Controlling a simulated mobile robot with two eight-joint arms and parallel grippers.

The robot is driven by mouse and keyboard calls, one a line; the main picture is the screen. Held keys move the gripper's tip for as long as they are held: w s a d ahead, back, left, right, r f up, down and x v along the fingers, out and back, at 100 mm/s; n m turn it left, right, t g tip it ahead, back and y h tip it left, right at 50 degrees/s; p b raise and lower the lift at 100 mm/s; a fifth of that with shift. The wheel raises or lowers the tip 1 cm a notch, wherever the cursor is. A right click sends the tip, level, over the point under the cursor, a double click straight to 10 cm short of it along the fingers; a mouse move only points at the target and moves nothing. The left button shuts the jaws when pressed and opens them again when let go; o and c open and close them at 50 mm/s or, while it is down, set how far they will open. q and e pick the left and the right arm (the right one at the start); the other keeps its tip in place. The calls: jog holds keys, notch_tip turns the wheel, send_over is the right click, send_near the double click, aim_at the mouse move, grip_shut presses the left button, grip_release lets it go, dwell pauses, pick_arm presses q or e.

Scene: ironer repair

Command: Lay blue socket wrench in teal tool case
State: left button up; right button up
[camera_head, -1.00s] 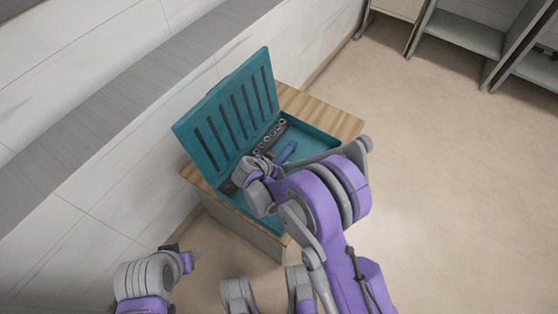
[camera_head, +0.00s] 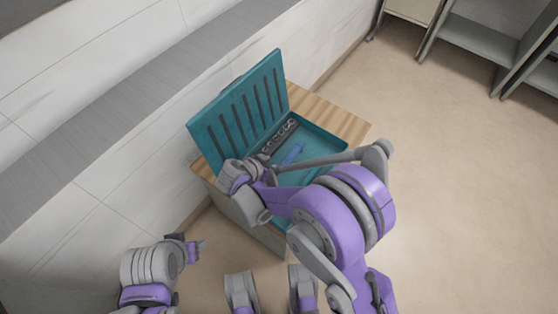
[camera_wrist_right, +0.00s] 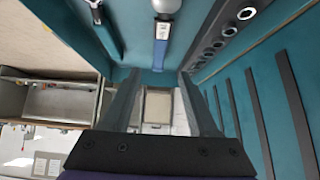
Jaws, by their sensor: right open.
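The teal tool case (camera_head: 322,140) stands open with its slotted lid raised. The blue socket wrench (camera_head: 294,154) lies inside on the case floor. In the right wrist view the wrench (camera_wrist_right: 161,46) has a blue handle and a grey head, and it lies beside the dark socket rail. My right gripper (camera_wrist_right: 158,82) is open and empty, its two fingers apart from the wrench. In the head view the right wrist is over the case's near left corner, its fingertips hidden. My left gripper (camera_head: 190,246) is at the lower left, away from the case; its jaw opening is unclear.
The case rests on a small wood-topped cabinet (camera_head: 333,115) against the white wall. A dark rail of several sockets (camera_head: 278,137) lies in the case. Another tool (camera_wrist_right: 106,30) shows in the wrist view. Grey shelving (camera_head: 470,40) stands at the back right; the floor between is clear.

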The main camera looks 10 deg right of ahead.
jog(key=shift+s+a+r, duration=0.2)
jog(key=shift+r, duration=0.15)
jog(key=s+d+r+n+g+y, duration=0.1)
jog(key=s+d+r+n+y, duration=0.15)
jog(key=s+d+r, duration=0.45)
jog(key=s+d+r+n+g+y, duration=0.25)
jog(key=s+d, duration=0.25)
jog(key=s, duration=0.3)
pick_arm(q)
jog(key=shift+r, duration=0.1)
pick_arm(e)
jog(key=s+r+n+t+y, duration=0.1)
jog(key=s+n, duration=0.3)
jog(key=s, duration=0.6)
jog(key=shift+d, duration=0.4)
pick_arm(q)
jog(key=shift+c, duration=0.2)
pick_arm(e)
jog(key=shift+w+t, duration=0.1)
jog(key=shift+t, duration=0.15)
